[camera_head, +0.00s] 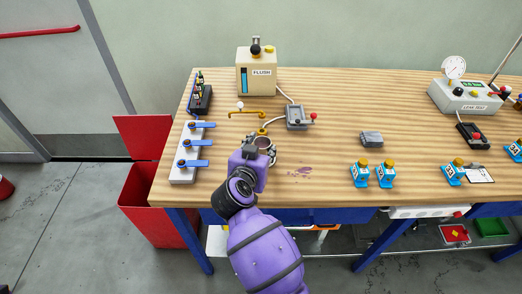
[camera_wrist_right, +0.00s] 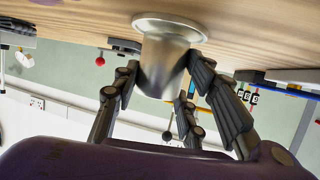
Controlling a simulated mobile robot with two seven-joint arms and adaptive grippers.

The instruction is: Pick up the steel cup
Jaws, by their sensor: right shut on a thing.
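The steel cup (camera_head: 263,143) is near the front left of the wooden bench, just behind my right gripper (camera_head: 261,153) in the head view. In the right wrist view the cup (camera_wrist_right: 168,60) is a smooth silver vessel with a wide round lip at its upper picture end, close to the wood. The dark jointed fingers of my right gripper (camera_wrist_right: 165,88) are closed around its narrower body from both sides. I cannot tell whether the cup touches the bench. My purple right arm hides part of the bench front. My left gripper is not in view.
A yellow spout (camera_head: 246,114) and a beige FLUSH box (camera_head: 257,72) stand behind the cup. Blue bottles (camera_head: 360,175) stand farther right.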

